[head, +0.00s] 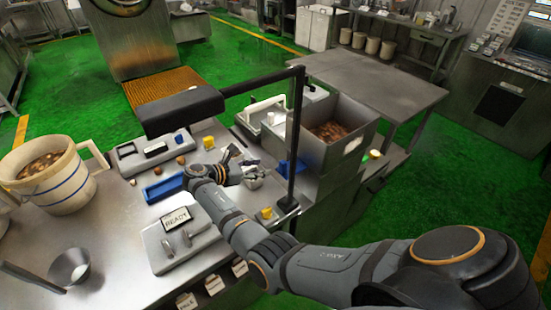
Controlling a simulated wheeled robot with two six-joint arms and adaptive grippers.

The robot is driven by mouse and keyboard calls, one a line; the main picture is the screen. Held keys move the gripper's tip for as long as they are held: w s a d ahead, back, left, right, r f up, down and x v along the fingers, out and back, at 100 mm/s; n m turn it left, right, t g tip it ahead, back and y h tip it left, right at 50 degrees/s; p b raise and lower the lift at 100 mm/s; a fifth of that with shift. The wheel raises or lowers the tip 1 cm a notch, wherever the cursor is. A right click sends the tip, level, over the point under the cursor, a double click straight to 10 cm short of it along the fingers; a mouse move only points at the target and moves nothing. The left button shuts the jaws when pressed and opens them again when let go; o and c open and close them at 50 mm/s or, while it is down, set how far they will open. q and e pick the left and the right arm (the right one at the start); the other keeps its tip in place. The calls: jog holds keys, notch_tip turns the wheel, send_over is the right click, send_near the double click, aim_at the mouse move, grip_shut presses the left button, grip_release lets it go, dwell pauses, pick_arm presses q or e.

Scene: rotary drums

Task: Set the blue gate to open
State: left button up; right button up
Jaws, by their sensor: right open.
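A small blue part (291,167) sits at the foot of the metal hopper, beside the dark upright post; it looks like the blue gate, but its position is too small to read. My right arm comes in from the lower right and bends over the metal table. My right gripper (238,162) is open above the table, left of the blue part and apart from it. A small metal cup with bits in it (253,178) lies just by the gripper. My left gripper is out of view.
The hopper (333,137) holds brown pieces. A dark post (296,130) carries a dark overhead bar (180,110). A blue tray (163,188), a READY panel (177,218), a white bucket (62,192) and a bowl (70,267) stand on the table. Small yellow blocks lie about.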

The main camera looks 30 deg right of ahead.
aim_at(280, 165)
jog(key=d, duration=0.1)
jog(key=s+d, duration=0.1)
jog(key=d, duration=0.1)
jog(key=d+p, duration=0.1)
jog(key=d, duration=0.1)
jog(key=shift+s+f, duration=0.3)
jog(key=d+f, duration=0.1)
jog(key=w+d+f, duration=0.1)
jog(key=d, duration=0.1)
jog(key=shift+p+x, duration=0.3)
jog(key=shift+x, duration=0.5)
jog(key=shift+s+d, duration=0.1)
jog(key=shift+c, duration=1.6)
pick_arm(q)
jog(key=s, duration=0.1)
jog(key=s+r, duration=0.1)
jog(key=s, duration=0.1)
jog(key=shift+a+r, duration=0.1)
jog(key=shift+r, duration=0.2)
pick_arm(e)
grip_shut()
